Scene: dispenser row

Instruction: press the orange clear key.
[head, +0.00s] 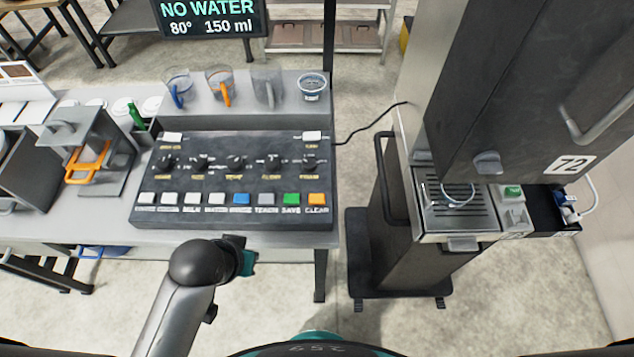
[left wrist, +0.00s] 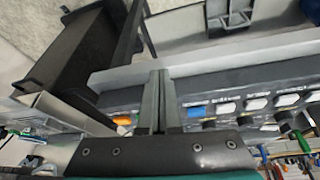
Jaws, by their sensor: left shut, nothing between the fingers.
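The orange clear key (head: 317,199) is at the right end of the front row of keys on the dark control panel (head: 240,217). In the left wrist view the orange key (left wrist: 121,119) shows left of my fingers. My left gripper (head: 248,262) is shut and empty, in front of the table's front edge, left of and nearer than the clear key. In the left wrist view the closed fingers (left wrist: 160,95) point to the panel and hide some of the keys. My right gripper is not in view.
The green save key (head: 291,199) is beside the clear key. Knobs stand behind the row. Cups (head: 219,85) stand behind the panel, under a screen (head: 212,17) reading "NO WATER 80° 150 ml". A dispenser (head: 455,213) stands at right. Floor is clear before the table.

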